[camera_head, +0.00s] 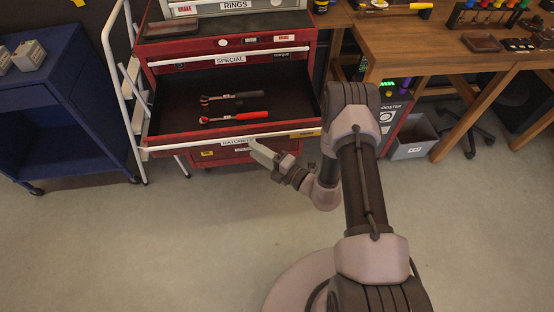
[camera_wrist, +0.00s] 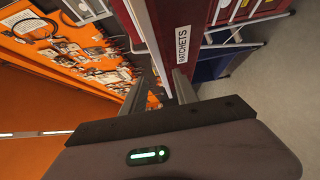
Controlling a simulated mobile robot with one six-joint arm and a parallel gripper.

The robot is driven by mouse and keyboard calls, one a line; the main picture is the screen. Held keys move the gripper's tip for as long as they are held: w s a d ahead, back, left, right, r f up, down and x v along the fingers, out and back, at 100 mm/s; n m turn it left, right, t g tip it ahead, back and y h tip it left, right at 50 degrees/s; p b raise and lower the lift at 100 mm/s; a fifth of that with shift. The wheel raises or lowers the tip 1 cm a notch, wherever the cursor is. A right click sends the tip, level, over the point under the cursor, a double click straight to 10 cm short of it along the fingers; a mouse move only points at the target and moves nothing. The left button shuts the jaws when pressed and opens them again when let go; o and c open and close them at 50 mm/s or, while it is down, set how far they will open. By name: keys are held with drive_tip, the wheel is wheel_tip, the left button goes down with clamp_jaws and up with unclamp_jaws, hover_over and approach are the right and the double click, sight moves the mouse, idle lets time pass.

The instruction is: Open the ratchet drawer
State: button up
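The ratchet drawer (camera_head: 174,124) is pulled well out of the red tool cabinet in the head view. Its dark inside shows two ratchets, one with a black handle (camera_head: 232,97) and one with a red handle (camera_head: 235,117). A pale handle strip (camera_head: 190,143) with a RATCHETS label runs along its front; the label (camera_wrist: 182,45) also shows in the wrist view. My gripper (camera_head: 264,155) is at this front edge, right of the label. In the wrist view, the fingers of my gripper (camera_wrist: 164,84) lie on either side of the handle strip (camera_wrist: 151,45), seemingly closed on it; the contact is partly hidden.
A blue cart (camera_head: 75,95) stands left of the cabinet, with a white ladder-like frame (camera_head: 122,75) between. A wooden workbench (camera_head: 440,55) and a grey bin (camera_head: 412,140) are at the right. The floor (camera_head: 150,240) in front is clear.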

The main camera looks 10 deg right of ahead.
drive_tip(key=p+v, duration=0.1)
drive_tip(key=v, duration=0.9)
drive_tip(key=shift+s+d, duration=0.1)
drive_tip(key=s+a+r+n+g+y, duration=0.1)
drive_tip(key=a+r+n+g+y, duration=0.15)
drive_tip(key=r+n+g, duration=0.4)
drive_tip(key=s+a+r+n+g+y, duration=0.2)
drive_tip(key=a+r+n+g, duration=0.15)
drive_tip(key=r+n, duration=0.5)
drive_tip(key=s+a+r+n+g+h, duration=0.3)
drive_tip(key=s+r+n+g+h, duration=0.15)
drive_tip(key=s+r+n, duration=0.5)
drive_tip(key=s+d+r+n+t+h+b, duration=0.1)
drive_tip(key=s+d+r+n+t+h, duration=0.2)
drive_tip(key=n, duration=0.5)
drive_tip(key=s+d+r+n+t+h, duration=0.3)
drive_tip(key=d+r+n+t+h, duration=0.1)
drive_tip(key=n+h, duration=0.3)
drive_tip(key=shift+d+n+b, duration=0.35)
drive_tip(key=shift+d+n, duration=0.35)
drive_tip(key=shift+n, duration=0.15)
